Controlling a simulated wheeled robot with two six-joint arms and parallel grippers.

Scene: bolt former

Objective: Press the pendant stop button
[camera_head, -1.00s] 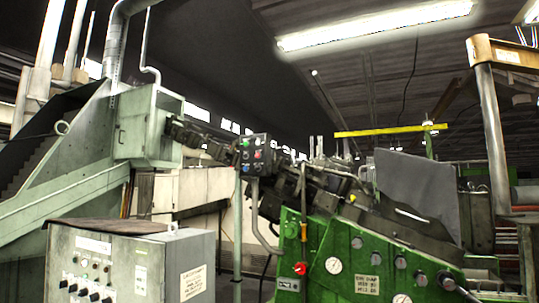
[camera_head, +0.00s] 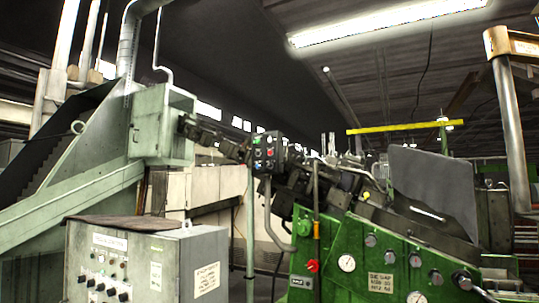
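The pendant (camera_head: 267,153) is a small dark box with several coloured buttons, standing on a bent grey post near the middle of the head view. A red button (camera_head: 270,153) shows on its face, with green ones near it; which is the stop button is too small to read. Neither of my grippers is in view.
A grey control cabinet (camera_head: 146,262) with knobs stands at the lower left. The green bolt former (camera_head: 375,262), with gauges and a red knob (camera_head: 312,266), fills the lower right. A pale green conveyor hopper (camera_head: 160,125) rises at the left. A thin post stands beside the pendant.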

